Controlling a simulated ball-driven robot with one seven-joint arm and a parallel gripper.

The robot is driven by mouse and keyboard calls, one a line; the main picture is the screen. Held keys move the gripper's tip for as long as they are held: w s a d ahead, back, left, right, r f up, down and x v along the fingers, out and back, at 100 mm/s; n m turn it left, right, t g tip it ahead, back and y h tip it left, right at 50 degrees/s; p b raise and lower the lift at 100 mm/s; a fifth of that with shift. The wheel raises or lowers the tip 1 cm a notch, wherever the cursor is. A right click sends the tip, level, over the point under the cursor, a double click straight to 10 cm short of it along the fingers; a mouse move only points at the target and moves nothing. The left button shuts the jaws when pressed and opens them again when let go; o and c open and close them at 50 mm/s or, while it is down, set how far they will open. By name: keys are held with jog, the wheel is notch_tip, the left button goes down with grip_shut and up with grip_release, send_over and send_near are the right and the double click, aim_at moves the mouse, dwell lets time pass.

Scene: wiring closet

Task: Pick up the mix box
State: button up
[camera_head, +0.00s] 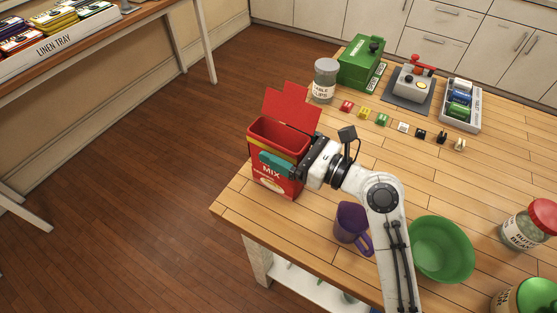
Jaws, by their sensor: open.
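The mix box (273,182) is a red box with a yellow band and the word MIX. It stands upright near the left corner of the wooden table (234,204), with its red lid flaps (291,107) raised. My gripper (276,164) is at the front of the box, over its upper part. A teal finger crosses in front of the box face; the other finger is hard to make out. The gripper is open. Whether it touches the box I cannot tell.
A purple mug (350,222) and a green bowl (441,249) stand near my arm. Jars (525,228) are at the right. Behind are a lidded jar (325,82), a row of small coloured pieces (382,119), a green box (358,65) and a white tray (477,119).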

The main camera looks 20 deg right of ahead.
jog(key=shift+c, duration=0.3)
jog(key=c, duration=1.1)
jog(key=shift+r, duration=0.15)
